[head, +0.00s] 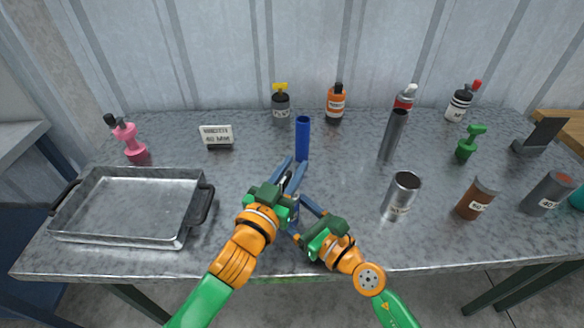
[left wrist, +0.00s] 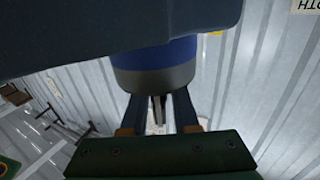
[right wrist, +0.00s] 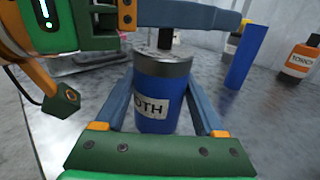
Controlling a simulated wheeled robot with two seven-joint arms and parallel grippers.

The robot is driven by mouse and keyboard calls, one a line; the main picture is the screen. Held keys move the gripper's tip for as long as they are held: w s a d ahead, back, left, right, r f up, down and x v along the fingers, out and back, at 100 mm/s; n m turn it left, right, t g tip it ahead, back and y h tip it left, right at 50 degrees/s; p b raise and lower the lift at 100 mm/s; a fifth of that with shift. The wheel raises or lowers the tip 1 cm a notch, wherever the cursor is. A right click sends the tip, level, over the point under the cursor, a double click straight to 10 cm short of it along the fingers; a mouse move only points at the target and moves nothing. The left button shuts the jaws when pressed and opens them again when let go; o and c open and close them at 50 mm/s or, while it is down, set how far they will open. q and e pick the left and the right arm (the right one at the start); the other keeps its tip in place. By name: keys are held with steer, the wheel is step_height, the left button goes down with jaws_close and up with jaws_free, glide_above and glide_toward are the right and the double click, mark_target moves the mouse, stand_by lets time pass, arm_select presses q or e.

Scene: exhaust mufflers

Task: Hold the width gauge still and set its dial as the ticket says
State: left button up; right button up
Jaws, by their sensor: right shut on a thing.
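The width gauge (right wrist: 155,90) is a blue cylinder with a grey upper band and a label ending in "TH". It stands upright, with a dark dial stem (right wrist: 166,38) on top. My right gripper (head: 296,216) is shut on its blue body, one finger on each side. My left gripper (head: 294,165) is above the gauge, its fingers apart on either side of the dial stem (left wrist: 158,108). In the head view the grippers hide most of the gauge (head: 295,208). The white ticket (head: 217,135) stands at the back left; its number is too small to read surely.
A metal tray (head: 130,205) lies at the left. A blue tube (head: 302,138) stands behind the grippers. A steel cup (head: 401,196), a brown can (head: 475,198) and a grey can (head: 548,193) stand at the right. Several bottles line the back. The table's front edge is close.

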arm_select(q)
steer(key=shift+o, duration=0.4)
steer(key=shift+s, duration=0.1)
steer(key=v, duration=1.2)
